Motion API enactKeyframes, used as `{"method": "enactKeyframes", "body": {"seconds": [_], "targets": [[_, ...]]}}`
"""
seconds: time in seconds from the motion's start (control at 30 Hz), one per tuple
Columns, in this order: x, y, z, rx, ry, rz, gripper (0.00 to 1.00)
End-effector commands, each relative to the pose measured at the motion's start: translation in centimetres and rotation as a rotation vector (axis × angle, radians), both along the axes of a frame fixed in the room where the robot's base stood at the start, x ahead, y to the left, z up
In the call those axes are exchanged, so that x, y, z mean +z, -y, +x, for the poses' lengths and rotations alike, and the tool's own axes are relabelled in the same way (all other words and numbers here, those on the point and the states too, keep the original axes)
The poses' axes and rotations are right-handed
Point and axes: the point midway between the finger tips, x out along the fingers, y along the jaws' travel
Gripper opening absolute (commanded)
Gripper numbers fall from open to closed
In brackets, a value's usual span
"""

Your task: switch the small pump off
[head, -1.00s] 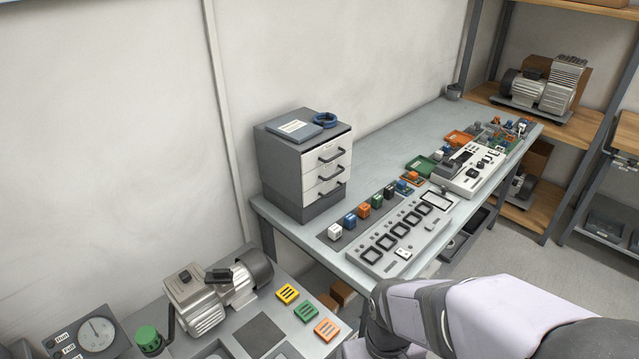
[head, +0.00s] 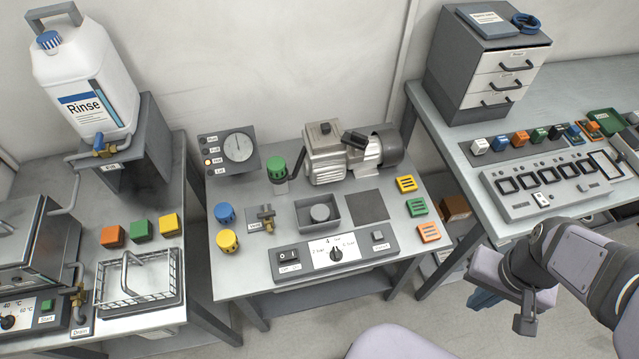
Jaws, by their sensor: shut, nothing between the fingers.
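The small pump (head: 338,160), a silver compressor with a dark motor end, stands at the back of the middle bench. A black box (head: 355,139) sits on top of it. On the bench's front control panel (head: 312,255), a black rocker switch (head: 288,257) marked I and O is at the left, a black knob (head: 336,254) in the middle and a grey button (head: 379,236) at the right. Which side of the rocker is pressed is too small to tell. My gripper (head: 525,325) is shut and empty at the lower right, off the bench and well apart from the panel.
A gauge box (head: 229,150) with lamps, one lit orange, stands behind left. A green cap (head: 277,168), a grey tray (head: 318,213), blue and yellow knobs (head: 228,240) and coloured blocks (head: 416,207) share the bench. A wire basket (head: 140,280) stands on the left bench.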

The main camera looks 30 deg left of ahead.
Motion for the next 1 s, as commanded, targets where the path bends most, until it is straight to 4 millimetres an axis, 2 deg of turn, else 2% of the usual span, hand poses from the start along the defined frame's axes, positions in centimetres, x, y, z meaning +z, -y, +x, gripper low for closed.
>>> {"method": "enactKeyframes", "body": {"seconds": [0.17,0.27,0.33,0.47,0.57,0.77,0.9,1.0], "targets": [[-2.5,-2.6,-0.8,0.124,-0.033,-0.003,0.00],[-4.6,-4.5,-1.9,0.223,-0.074,-0.011,0.00],[-6.1,-6.0,-2.7,0.300,-0.103,-0.020,0.00],[-8.5,-9.5,-2.7,0.449,-0.122,-0.032,0.00],[-10.0,-13.1,-2.3,0.553,-0.117,-0.029,0.00],[-12.1,-23.2,-1.8,0.759,-0.092,0.021,0.00],[-11.4,-29.8,-1.6,0.977,-0.069,0.092,0.00],[-9.5,-33.2,-0.5,1.143,-0.036,0.153,0.00]]}}
